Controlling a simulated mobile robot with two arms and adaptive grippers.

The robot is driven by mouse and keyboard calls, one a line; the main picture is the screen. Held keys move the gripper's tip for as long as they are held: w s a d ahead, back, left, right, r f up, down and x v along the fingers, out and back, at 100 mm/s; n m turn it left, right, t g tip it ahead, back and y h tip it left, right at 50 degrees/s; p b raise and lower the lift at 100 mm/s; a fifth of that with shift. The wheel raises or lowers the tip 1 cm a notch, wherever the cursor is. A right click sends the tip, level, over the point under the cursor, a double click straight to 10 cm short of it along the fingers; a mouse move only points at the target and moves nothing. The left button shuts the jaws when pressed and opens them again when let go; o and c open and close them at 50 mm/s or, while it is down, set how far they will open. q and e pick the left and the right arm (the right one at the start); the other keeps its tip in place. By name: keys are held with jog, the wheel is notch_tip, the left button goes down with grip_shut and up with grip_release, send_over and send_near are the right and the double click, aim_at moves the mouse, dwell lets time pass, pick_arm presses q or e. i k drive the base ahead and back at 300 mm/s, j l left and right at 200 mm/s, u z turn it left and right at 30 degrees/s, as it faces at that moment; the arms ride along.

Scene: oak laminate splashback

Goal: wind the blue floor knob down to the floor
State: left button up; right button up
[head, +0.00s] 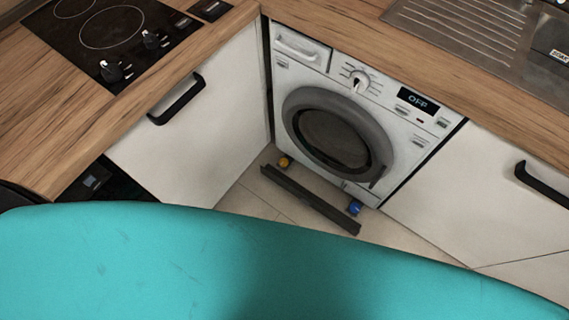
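The blue floor knob (354,208) is at the bottom front of the washing machine (371,84), below its right side. A yellow knob (284,161) is at the machine's bottom left. Both are low, close to the tiled floor (262,196); I cannot tell whether the blue one touches it. The machine's round door (333,138) looks shut and its display reads OFF. Neither of my grippers is in view.
A dark plinth strip (308,199) lies on the floor in front of the knobs. A large turquoise surface (230,262) fills the foreground and hides the nearer floor. White cabinets with black handles (176,99) stand on both sides, under a wooden worktop with a hob (105,36) and sink.

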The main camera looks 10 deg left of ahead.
aim_at(354, 207)
jog(key=k+l+z, duration=0.25)
jog(key=k+l, duration=0.45)
